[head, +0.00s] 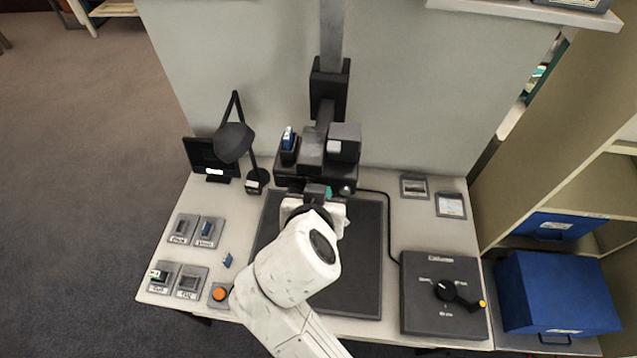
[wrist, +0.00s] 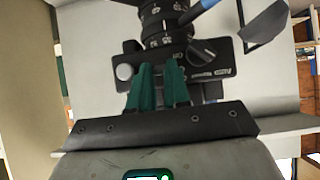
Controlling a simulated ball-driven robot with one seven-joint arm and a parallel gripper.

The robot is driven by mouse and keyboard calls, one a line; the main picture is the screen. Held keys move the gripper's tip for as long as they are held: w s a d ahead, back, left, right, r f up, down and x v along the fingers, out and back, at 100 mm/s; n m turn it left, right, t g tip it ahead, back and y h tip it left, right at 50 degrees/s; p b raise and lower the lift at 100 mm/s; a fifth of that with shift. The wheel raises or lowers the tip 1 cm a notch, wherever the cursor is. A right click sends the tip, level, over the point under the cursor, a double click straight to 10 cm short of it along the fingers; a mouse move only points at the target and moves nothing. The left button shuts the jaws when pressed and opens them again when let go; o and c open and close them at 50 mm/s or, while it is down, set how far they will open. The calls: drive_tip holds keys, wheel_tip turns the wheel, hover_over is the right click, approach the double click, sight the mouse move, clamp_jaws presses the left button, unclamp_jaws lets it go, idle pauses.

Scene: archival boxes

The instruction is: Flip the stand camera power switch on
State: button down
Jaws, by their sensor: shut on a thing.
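The stand camera (head: 313,152) is a black unit on a column above the dark base board (head: 368,270). In the wrist view its ringed lens (wrist: 165,22) is at the top, above a black body with a silver knob (wrist: 124,72). A black pointed knob (wrist: 203,52) with small white markings sits right of my fingers. My gripper (wrist: 159,75) has teal fingers against the camera body, close together and shut on a small part of it. The fingers hide that part, and I cannot tell whether it is the power switch. In the head view my gripper (head: 328,192) is just below the camera.
A desk lamp (head: 234,142) and a small screen (head: 210,160) stand left. Labelled trays (head: 187,280) and an orange button (head: 219,294) are front left. A dial box (head: 425,310) is front right. A blue box (head: 560,290) stands beside the table.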

drive_tip(key=shift+r+g+p, duration=0.15)
drive_tip(key=shift+g+p, duration=0.35)
drive_tip(key=shift+p, duration=0.1)
drive_tip(key=c, duration=1.1)
unclamp_jaws()
drive_tip(key=shift+w, duration=0.1)
drive_tip(key=shift+r, duration=0.1)
drive_tip(key=b+v, duration=0.1)
drive_tip(key=v, duration=0.9)
drive_tip(key=shift+s+r+b, duration=0.15)
drive_tip(key=shift+s+b, duration=0.15)
drive_tip(key=shift+s, duration=0.05)
drive_tip(key=d+f+g+b, duration=0.1)
drive_tip(key=d+f+g, duration=0.2)
drive_tip(key=d+f, duration=0.7)
drive_tip(key=s+d+f+g+b, duration=0.1)
drive_tip(key=s+d+f+g, duration=0.1)
drive_tip(key=s+d+f, duration=0.3)
drive_tip(key=s+d+f+g+b, duration=0.1)
drive_tip(key=s+d+f+g, duration=0.1)
drive_tip(key=s+d+f, duration=0.4)
drive_tip(key=s+d+f+g+b, duration=0.1)
drive_tip(key=s+d+f, duration=0.4)
drive_tip(key=d, duration=0.5)
drive_tip(key=shift+s+f+g, duration=0.15)
drive_tip(key=shift+s+g, duration=0.05)
drive_tip(key=shift+s, duration=0.4)
drive_tip(key=shift+s+f+g, duration=0.15)
drive_tip(key=shift+s+g, duration=0.05)
drive_tip(key=shift+s, duration=0.4)
